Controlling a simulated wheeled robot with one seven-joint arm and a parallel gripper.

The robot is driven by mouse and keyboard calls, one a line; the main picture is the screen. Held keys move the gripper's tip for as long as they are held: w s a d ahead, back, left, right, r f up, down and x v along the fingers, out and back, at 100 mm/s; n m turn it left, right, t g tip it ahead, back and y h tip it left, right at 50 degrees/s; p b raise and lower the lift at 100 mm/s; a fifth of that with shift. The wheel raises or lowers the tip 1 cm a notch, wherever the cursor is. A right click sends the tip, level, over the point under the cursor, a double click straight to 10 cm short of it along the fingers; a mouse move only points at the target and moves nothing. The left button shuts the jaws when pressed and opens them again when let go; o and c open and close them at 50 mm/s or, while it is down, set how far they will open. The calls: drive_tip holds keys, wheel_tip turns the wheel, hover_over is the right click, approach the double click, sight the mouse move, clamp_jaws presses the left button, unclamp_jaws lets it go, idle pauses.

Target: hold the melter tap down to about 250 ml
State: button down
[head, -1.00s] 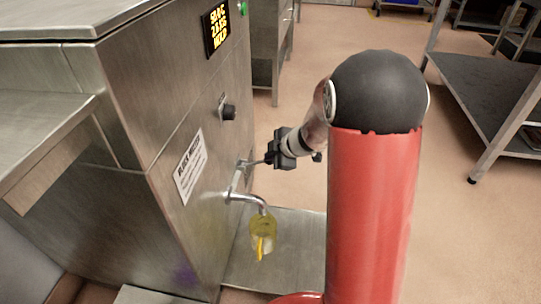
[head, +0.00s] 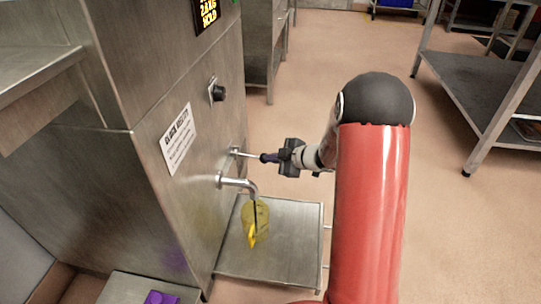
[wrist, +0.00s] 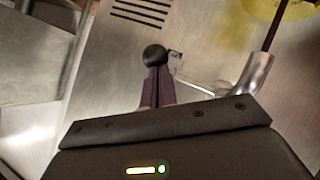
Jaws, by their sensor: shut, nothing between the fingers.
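The steel melter (head: 180,90) stands at the left with a bent tap spout (head: 240,184) on its side. The tap lever (head: 238,152) sticks out above the spout. My gripper (head: 268,157) is shut at the lever's outer end. In the wrist view, the shut fingertips (wrist: 156,78) are at the lever's black ball knob (wrist: 154,55); I cannot tell whether they touch. A dark stream (wrist: 271,28) runs from the spout (wrist: 256,74) into a translucent yellow jug (head: 261,213). The jug's fill level is not readable.
A steel stand (head: 285,250) is under the jug. A black knob (head: 218,93) and a white label (head: 178,138) are on the melter's side. A purple object (head: 160,298) lies at the bottom. A steel rack (head: 480,85) stands at right; the floor between is clear.

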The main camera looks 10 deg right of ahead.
wheel_tip(320, 180, down, 3)
idle(7.8)
